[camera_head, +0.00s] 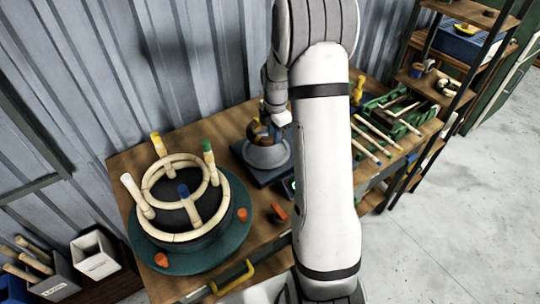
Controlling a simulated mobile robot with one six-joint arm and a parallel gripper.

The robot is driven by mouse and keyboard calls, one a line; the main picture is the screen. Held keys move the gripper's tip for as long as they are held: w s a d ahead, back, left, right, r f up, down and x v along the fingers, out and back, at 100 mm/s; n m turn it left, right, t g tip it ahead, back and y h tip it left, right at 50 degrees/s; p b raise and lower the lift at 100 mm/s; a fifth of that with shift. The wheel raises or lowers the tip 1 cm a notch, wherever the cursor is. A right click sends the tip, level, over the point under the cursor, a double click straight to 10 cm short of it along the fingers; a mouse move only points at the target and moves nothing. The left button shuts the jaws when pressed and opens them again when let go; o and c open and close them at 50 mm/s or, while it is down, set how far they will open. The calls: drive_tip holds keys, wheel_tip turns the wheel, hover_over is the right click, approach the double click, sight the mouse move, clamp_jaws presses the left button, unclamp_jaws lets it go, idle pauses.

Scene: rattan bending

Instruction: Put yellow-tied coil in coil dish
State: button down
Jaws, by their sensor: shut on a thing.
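My gripper (273,122) is at the back of the workbench, low over a grey round dish (268,159), which looks like the coil dish. It is shut on a small brown thing (256,131) that looks like the coil. This thing sits at the dish's mouth; I cannot tell whether it touches the dish. Its yellow tie cannot be made out at this size. The dish stands on a dark square base (262,176). My arm hides part of the bench to the right of the dish.
Left of the dish, a round teal stand (235,225) carries a rattan ring with upright pegs tipped yellow, green and blue. Orange pieces (278,212) lie nearby. A green rack (378,128) with sticks is at right, beside a shelf (480,15). A corrugated wall stands behind.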

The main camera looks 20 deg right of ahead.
drive_tip(key=shift+f+p, duration=0.7)
drive_tip(key=shift+f, duration=4)
drive_tip(key=c, duration=1.3)
unclamp_jaws()
drive_tip(key=shift+r, duration=0.1)
drive_tip(key=shift+o, duration=0.2)
wheel_tip(320, 180, up, 12)
drive_tip(key=shift+b, duration=0.75)
drive_tip(key=s+a+r+m+t, duration=0.1)
drive_tip(key=s+a+r+m, duration=0.45)
drive_tip(key=s+r, duration=0.2)
drive_tip(key=s+a+r+m+t, duration=0.1)
drive_tip(key=s+a+r+m, duration=0.4)
drive_tip(key=s+r+m, duration=0.3)
drive_tip(key=s+a+m+t, duration=0.1)
drive_tip(key=s+a+m, duration=0.1)
drive_tip(key=s+m, duration=0.4)
drive_tip(key=shift+s+a+m, duration=0.15)
drive_tip(key=shift+s+m, duration=0.2)
drive_tip(key=shift+s, duration=1.95)
